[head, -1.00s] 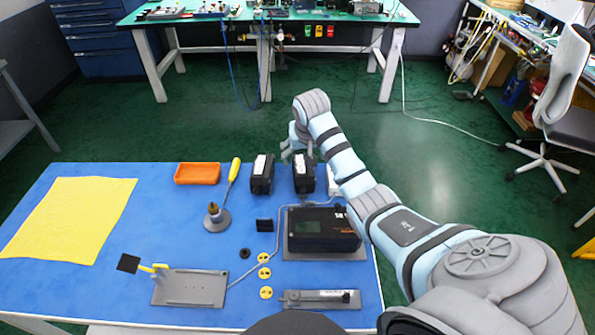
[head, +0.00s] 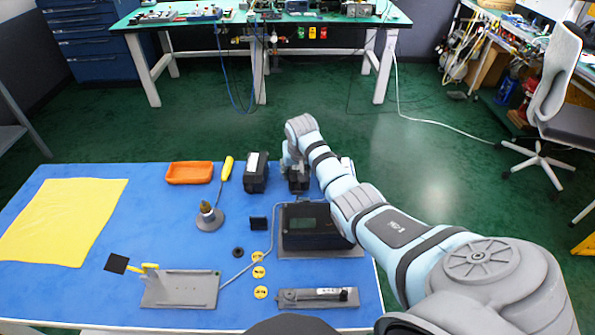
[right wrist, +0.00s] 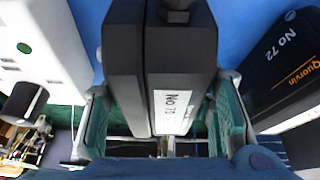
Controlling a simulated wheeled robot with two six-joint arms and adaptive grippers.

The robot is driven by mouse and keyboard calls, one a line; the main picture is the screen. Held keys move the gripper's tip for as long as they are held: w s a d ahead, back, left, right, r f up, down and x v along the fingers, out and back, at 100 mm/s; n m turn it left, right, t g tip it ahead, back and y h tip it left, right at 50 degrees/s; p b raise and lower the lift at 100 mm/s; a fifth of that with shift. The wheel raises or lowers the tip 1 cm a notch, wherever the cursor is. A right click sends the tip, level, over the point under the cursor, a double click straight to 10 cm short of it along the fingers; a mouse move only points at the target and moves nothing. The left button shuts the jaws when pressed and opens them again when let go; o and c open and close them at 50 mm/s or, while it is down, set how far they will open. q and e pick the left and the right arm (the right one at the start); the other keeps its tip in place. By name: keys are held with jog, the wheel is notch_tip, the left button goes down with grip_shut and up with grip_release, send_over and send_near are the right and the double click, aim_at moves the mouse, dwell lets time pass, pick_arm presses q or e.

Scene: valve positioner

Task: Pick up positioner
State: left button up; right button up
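A black box-shaped positioner (head: 298,186) with a white label stands at the back of the blue table, mostly covered by my right arm. In the right wrist view the same box (right wrist: 125,75) is between my two fingers, its label partly readable as "No 7". My right gripper (head: 291,165) is over it from the far side. In the wrist view my right gripper (right wrist: 163,115) looks open, with a finger on each side and a narrow gap at the right finger. A second black box (head: 256,173) stands left of it, marked "No 72 Quorvin" (right wrist: 287,75). My left gripper is not in view.
A white device (right wrist: 40,50) stands close on the other side. A larger black unit (head: 312,222) sits on a grey plate in front. An orange tray (head: 189,173), yellow-handled tool (head: 225,168), grey bracket (head: 180,289) and yellow cloth (head: 60,220) lie around. The front left has free room.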

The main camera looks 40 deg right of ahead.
grip_shut()
jog(key=shift+r, duration=0.15)
notch_tip(320, 180, up, 20)
jog(key=p, duration=0.3)
